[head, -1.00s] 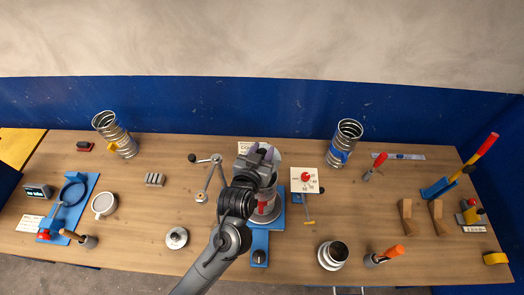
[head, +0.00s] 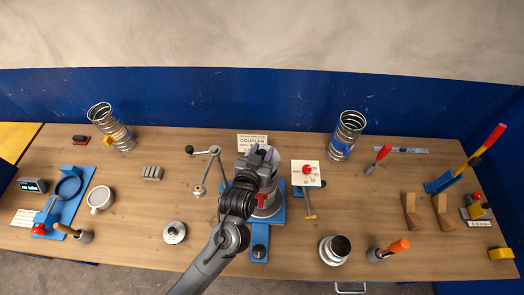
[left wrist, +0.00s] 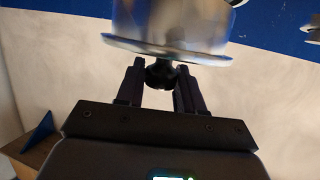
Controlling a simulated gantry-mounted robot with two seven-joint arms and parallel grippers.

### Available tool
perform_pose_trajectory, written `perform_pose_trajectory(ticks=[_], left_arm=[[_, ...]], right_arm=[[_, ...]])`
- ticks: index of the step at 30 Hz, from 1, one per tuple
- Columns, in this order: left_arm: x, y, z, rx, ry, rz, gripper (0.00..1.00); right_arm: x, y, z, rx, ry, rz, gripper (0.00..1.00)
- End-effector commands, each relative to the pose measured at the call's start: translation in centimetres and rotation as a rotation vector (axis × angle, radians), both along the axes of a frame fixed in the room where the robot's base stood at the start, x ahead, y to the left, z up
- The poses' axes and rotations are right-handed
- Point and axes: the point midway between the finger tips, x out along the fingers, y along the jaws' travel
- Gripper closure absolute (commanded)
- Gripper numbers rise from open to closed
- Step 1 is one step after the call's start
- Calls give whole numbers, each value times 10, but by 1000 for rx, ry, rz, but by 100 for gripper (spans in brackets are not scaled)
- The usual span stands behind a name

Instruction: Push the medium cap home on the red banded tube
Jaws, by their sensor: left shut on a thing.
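The red banded tube (head: 264,198) stands upright on a blue fixture near the middle of the bench, partly hidden by my left arm. My left gripper (head: 262,154) is over the tube's top end in the head view. In the left wrist view, its fingers (left wrist: 160,78) are shut on the black knob (left wrist: 161,74) of a silver cap (left wrist: 168,50), which I take for the medium cap. The cap's wide flange faces the gripper. The head view hides the cap behind the gripper, so I cannot tell how far it sits in the tube. My right gripper is not in view.

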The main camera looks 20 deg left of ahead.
Motion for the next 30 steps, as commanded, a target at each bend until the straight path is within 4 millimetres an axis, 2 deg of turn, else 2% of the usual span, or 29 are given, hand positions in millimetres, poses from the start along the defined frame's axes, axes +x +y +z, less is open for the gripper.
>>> perform_pose_trajectory(ticks=[30], left_arm=[[0,0,1,1,-1,0,99]], right_arm=[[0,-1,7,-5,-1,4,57]])
